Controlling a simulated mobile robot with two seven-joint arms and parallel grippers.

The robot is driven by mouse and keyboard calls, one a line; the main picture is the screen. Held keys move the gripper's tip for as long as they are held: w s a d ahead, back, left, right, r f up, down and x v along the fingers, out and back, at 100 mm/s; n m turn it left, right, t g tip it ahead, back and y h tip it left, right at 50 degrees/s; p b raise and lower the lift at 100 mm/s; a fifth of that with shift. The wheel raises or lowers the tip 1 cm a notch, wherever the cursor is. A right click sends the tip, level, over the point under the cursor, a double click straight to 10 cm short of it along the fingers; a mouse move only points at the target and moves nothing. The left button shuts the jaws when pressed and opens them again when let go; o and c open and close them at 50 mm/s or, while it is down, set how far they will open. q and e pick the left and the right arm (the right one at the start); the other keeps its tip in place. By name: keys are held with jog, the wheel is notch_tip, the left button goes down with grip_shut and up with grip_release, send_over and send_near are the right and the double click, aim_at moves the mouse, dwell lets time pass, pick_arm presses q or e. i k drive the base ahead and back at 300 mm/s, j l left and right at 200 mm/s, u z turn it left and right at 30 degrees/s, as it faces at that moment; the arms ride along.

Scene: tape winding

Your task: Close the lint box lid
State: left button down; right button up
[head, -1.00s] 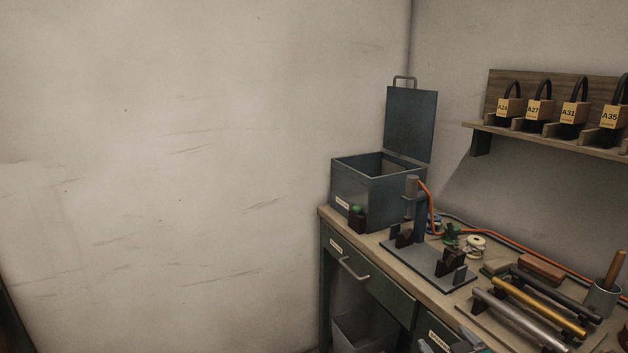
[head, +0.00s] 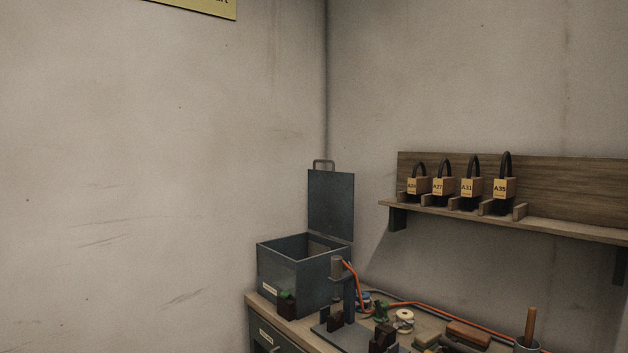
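The lint box (head: 287,276) is a dark grey-blue metal box with a small label on its front. It stands at the far left end of the bench, near the wall corner. Its lid (head: 331,204) stands upright and open at the back right side of the box, with a loop handle (head: 323,163) at its top edge. The box's inside shows partly and looks empty where I can see it. Neither of my grippers is in view.
A wall shelf (head: 560,222) with several padlocks is at the right.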

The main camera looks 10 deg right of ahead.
aim_at(331, 194)
jog(key=i+j, duration=0.25)
jog(key=i, duration=0.25)
jog(key=i+j, duration=0.3)
jog(key=i, duration=0.2)
